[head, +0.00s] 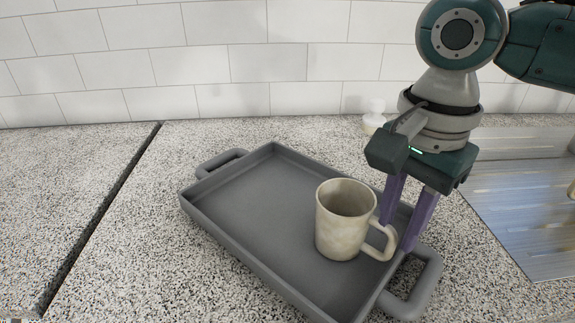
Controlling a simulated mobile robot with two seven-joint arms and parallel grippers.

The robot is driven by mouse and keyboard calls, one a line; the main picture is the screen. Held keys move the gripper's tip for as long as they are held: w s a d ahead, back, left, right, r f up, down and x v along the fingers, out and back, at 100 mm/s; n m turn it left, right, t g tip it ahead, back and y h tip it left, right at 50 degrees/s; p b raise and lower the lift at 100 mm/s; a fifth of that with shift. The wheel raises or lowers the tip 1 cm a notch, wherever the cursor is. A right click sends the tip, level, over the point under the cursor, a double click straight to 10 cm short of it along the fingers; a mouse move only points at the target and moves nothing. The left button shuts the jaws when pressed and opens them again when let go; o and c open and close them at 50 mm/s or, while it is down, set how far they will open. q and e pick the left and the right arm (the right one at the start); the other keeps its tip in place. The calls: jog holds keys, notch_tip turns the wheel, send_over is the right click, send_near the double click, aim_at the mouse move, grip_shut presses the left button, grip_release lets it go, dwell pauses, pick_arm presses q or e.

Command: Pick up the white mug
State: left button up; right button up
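The off-white mug (338,232) stands upright on the grey tray (250,194), near its right end. Its handle points right and toward the front. My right gripper (397,238) points down just right of the mug, with its two purple fingers apart, close to the handle. The fingertips are partly hidden behind the mug's handle and the tray rim, so I cannot tell if they touch the handle. My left gripper is not in view.
The tray has a raised rim and a loop handle (425,285) at the right end, another at the far left. A small white bottle (374,117) stands behind. A metal surface (520,190) lies at right. The speckled counter is clear at left, with a dark seam.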

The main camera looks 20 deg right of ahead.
notch_tip(320, 180, down, 3)
jog(key=shift+r, duration=0.1)
grip_shut()
jog(key=shift+r, duration=0.1)
dwell(1.3)
